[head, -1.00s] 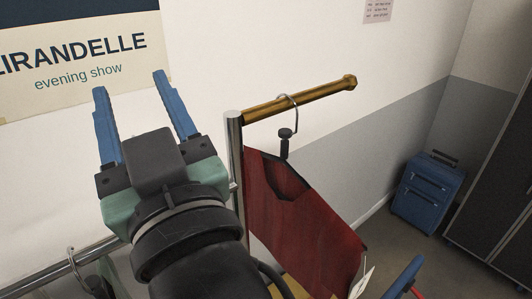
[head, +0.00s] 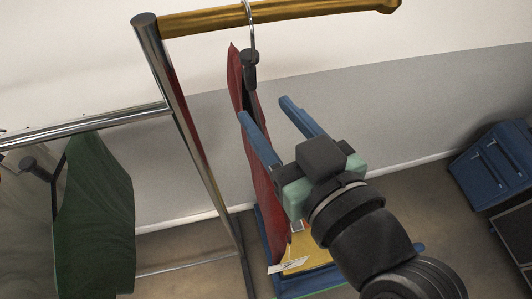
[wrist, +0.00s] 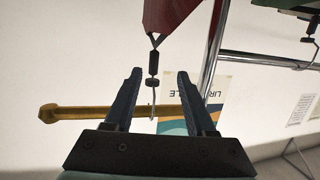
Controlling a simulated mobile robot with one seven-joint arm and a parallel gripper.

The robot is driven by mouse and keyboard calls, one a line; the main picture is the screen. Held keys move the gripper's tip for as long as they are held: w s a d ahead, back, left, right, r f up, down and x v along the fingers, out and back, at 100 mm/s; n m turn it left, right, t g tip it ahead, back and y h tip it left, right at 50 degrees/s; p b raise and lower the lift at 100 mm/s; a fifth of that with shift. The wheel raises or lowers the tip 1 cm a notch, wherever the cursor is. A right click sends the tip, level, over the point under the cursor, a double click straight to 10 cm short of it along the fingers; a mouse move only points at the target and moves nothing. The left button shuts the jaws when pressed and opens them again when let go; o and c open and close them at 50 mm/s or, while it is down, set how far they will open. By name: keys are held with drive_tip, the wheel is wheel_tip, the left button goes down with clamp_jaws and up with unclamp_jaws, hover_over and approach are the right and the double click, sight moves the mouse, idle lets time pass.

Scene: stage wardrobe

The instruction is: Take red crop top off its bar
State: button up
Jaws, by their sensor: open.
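The red crop top (head: 262,160) hangs from a hanger (head: 249,58) whose hook loops over the brass-coloured bar (head: 315,11) in the head view. It is seen nearly edge-on there, with a white tag at its lower end. In the wrist view the garment (wrist: 168,14), the dark hanger neck (wrist: 153,65) and the hook appear between and beyond my open fingers (wrist: 156,76). Neither finger visibly touches the hanger.
A chrome rack post (head: 185,120) stands left of the garment, joined to a rail (head: 85,127) with a dark green garment (head: 95,215). A yellow item (head: 308,247) and blue frame lie below.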

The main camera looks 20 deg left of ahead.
sight(255, 111)
drive_tip(key=w+a+f+b, duration=0.1)
drive_tip(key=b, duration=0.2)
drive_tip(key=x, duration=0.2)
drive_tip(key=r+p+x, duration=0.1)
drive_tip(key=x, duration=0.1)
drive_tip(key=shift+w+a, duration=0.1)
drive_tip(key=shift+w, duration=0.05)
drive_tip(key=shift+w+d+p+x, duration=0.1)
drive_tip(key=shift+p+x, duration=0.4)
drive_tip(key=shift+x, duration=0.55)
drive_tip(key=shift+w+d+p+x, duration=0.15)
drive_tip(key=shift+p+x, duration=0.35)
drive_tip(key=shift+x, duration=0.55)
drive_tip(key=shift+w+d+p+x, duration=0.1)
drive_tip(key=shift+p+x, duration=0.4)
drive_tip(key=shift+x, duration=0.6)
clamp_jaws()
